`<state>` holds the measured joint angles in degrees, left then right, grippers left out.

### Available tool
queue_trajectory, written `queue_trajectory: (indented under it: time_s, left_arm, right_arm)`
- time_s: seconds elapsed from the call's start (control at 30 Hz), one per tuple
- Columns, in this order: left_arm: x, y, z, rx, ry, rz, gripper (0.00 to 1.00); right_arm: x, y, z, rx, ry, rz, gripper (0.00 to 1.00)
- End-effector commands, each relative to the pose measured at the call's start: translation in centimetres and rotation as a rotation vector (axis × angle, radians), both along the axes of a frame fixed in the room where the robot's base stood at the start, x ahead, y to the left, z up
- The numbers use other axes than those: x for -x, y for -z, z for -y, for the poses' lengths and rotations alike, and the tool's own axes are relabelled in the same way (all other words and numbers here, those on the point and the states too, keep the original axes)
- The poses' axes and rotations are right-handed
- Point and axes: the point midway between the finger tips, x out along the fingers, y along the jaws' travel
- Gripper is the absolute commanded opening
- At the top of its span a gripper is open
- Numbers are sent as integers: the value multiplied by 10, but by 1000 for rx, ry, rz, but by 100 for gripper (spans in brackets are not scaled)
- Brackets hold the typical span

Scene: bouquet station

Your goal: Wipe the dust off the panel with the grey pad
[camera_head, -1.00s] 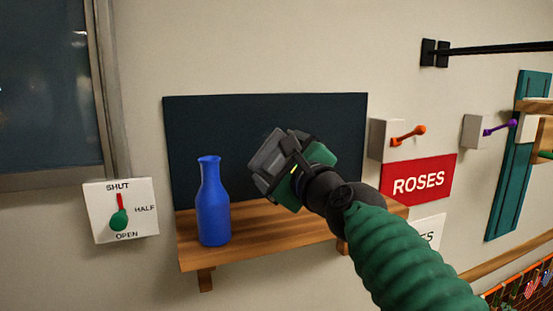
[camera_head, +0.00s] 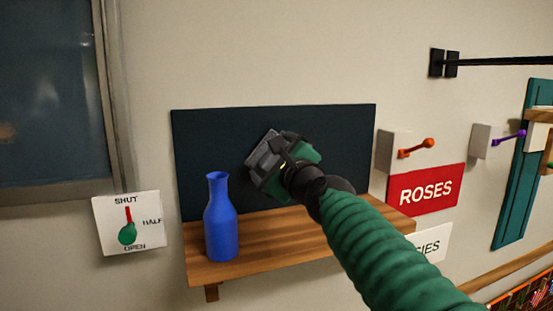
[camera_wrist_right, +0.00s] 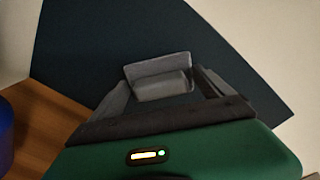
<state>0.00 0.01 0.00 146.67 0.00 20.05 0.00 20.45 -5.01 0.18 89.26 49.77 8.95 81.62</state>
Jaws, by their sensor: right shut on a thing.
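The dark panel (camera_head: 215,135) stands upright against the wall behind a wooden shelf. In the right wrist view the panel (camera_wrist_right: 90,50) fills most of the background. I see no clear dust on it. My right gripper (camera_head: 267,155) is in front of the panel's middle, shut on the grey pad (camera_head: 262,146). In the right wrist view the pad (camera_wrist_right: 160,78) sits between the fingers, its far face towards the panel. I cannot tell whether it touches the panel. My left gripper is not in view.
A blue bottle (camera_head: 220,220) stands on the wooden shelf (camera_head: 270,236), left of my right gripper. A lever plate (camera_head: 128,222) is on the wall at left. An orange-knobbed lever (camera_head: 415,148) and a red ROSES sign (camera_head: 426,189) are at right.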

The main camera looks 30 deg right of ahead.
Motion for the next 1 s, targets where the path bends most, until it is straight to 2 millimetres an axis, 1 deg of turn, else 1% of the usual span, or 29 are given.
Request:
queue_trajectory:
  time_s: [0.57, 1.0]
  left_arm:
    - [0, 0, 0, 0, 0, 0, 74]
    - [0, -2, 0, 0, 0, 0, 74]
  right_arm:
    - [-2, -1, 0, 0, 0, 1, 58]
    - [-9, -1, 2, 1, 0, 1, 58]
